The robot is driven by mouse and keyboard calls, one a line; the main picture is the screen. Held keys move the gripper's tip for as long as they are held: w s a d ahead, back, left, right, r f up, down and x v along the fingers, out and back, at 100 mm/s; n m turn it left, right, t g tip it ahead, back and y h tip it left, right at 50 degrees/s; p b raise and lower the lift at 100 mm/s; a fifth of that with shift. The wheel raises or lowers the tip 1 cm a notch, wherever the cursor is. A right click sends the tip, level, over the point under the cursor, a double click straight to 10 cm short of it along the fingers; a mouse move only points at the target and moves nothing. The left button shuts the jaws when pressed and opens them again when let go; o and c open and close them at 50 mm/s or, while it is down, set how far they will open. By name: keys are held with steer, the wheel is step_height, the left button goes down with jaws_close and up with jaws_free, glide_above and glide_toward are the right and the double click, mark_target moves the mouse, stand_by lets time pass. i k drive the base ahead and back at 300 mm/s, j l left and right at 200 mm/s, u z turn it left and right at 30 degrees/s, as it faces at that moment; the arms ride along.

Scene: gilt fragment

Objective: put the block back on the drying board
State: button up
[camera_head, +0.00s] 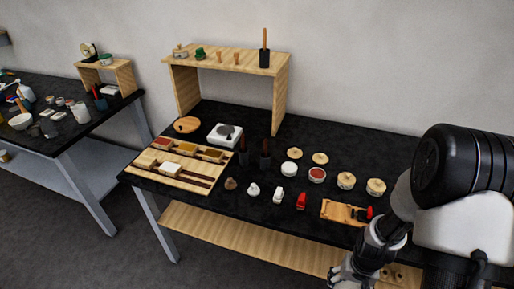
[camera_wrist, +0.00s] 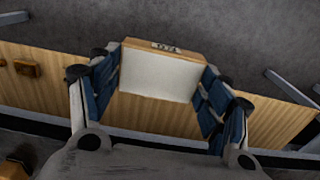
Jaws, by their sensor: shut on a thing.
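In the wrist view my gripper (camera_wrist: 160,85) is shut on a block (camera_wrist: 160,80) with a broad white face and a light wooden edge that bears a small dark mark. The blue-padded fingers lie on its left and right sides. In the head view my gripper (camera_head: 342,274) is at the bottom edge, in front of the table, and the block cannot be made out there. A small wooden board (camera_head: 340,211) with a red and black item at its right end lies at the table's front right. I cannot tell whether this is the drying board.
The black table (camera_head: 150,190) carries a wooden compartment tray (camera_head: 143,176) at left, several round tubs, and a red figure (camera_head: 301,201). A wooden riser (camera_head: 281,95) stands at the back. A wooden lower shelf (camera_head: 215,229) runs beneath. A second table (camera_head: 60,142) stands left.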

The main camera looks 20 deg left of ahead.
mark_target(191, 164)
steer(key=j+z, duration=0.15)
steer(key=j, duration=1.05)
steer(key=k+j+z, duration=0.2)
steer(key=j, duration=1.05)
steer(key=i, duration=0.1)
